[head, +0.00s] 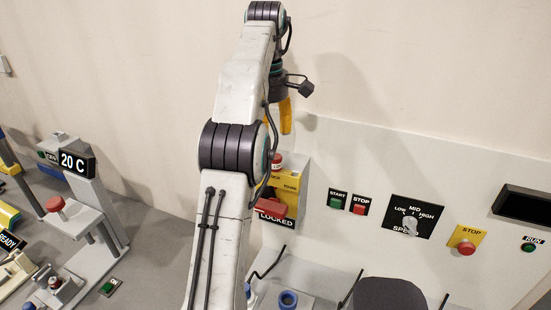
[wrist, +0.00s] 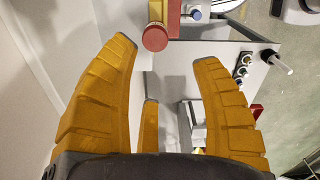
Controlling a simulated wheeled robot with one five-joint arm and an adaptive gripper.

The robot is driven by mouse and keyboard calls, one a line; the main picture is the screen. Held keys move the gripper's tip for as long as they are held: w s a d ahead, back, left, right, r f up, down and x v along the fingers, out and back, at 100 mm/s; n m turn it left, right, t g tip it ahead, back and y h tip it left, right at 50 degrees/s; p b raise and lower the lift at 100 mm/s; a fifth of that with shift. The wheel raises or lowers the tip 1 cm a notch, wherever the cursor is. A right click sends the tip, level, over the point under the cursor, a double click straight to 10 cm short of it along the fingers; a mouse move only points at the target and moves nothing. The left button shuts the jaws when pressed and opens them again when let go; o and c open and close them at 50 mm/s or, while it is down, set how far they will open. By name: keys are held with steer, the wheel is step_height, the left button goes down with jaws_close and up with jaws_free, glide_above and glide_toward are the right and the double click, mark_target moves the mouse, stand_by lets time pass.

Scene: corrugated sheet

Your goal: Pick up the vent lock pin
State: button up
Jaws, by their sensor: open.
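I cannot tell for sure which part is the vent lock pin. A yellow panel (head: 288,180) with a red knob on top and a dark LOCKED label (head: 274,217) stands behind my arm in the head view; part of it is hidden. In the wrist view, a round red knob (wrist: 155,38) sits beyond the fingertips, beside a small blue-ended part (wrist: 197,14). My gripper (wrist: 165,50) is open with nothing between its orange fingers. In the head view the gripper (head: 286,115) hangs above the yellow panel, apart from it.
A grey wall panel carries START and STOP buttons (head: 348,203), a speed dial (head: 411,222) and a yellow STOP box (head: 466,240). A grey stand with a 20 C display (head: 77,162) is at the left.

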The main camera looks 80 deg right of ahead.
mark_target(275, 156)
steer(key=shift+s+d, duration=0.15)
steer(key=shift+s, duration=0.65)
steer(key=shift+f, duration=0.95)
steer(key=shift+f, duration=0.2)
steer(key=shift+f, duration=2.45)
steer(key=shift+o, duration=0.2)
jaws_close()
